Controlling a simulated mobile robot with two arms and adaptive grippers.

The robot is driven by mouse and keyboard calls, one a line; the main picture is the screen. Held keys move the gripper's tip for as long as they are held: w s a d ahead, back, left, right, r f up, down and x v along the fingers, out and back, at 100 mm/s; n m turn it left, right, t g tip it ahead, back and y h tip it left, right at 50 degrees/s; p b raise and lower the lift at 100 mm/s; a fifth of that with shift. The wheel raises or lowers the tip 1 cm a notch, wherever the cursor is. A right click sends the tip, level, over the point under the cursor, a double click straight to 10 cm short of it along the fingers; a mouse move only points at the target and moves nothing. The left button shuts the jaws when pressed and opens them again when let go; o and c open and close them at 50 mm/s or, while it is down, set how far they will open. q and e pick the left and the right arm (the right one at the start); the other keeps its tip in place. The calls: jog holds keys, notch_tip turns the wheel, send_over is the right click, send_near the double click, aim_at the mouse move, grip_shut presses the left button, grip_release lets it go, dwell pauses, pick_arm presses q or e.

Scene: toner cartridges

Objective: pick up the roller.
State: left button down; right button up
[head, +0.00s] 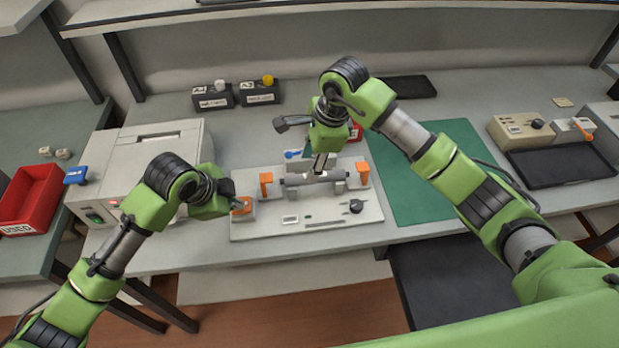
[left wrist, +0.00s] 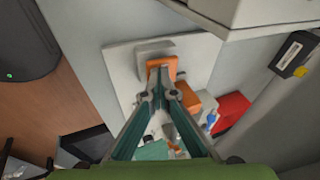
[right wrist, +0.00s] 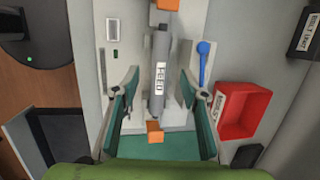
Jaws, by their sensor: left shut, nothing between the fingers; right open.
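The grey roller (head: 296,180) lies across a fixture on a pale base plate (head: 330,216), between two upright orange pieces (head: 266,184). In the right wrist view the roller (right wrist: 158,90) has a white label. My right gripper (head: 318,166) is directly over the roller, fingers pointing down. It is open; in the right wrist view its fingers (right wrist: 160,76) stand on either side of the roller, with gaps, and contact does not show. My left gripper (head: 238,203) is shut and empty at the plate's left end, near an orange-topped block (left wrist: 161,66).
A printer (head: 135,165) stands left of the plate and a green mat (head: 430,165) lies to its right. A red bin (right wrist: 244,110) and a blue tool (right wrist: 203,65) are close behind the roller. Two labelled black boxes (head: 213,97) stand at the back.

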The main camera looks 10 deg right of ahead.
notch_tip(320, 180, up, 6)
jog(key=w+g+h, duration=0.2)
jog(key=f, duration=0.6)
jog(key=shift+d+f, duration=0.4)
jog(key=f, duration=0.3)
jog(key=s+f, duration=0.1)
jog(key=shift+d+f, duration=0.15)
jog(key=shift+d, duration=0.1)
jog(key=shift+w+f, duration=0.15)
jog(key=shift+f, duration=0.3)
grip_shut()
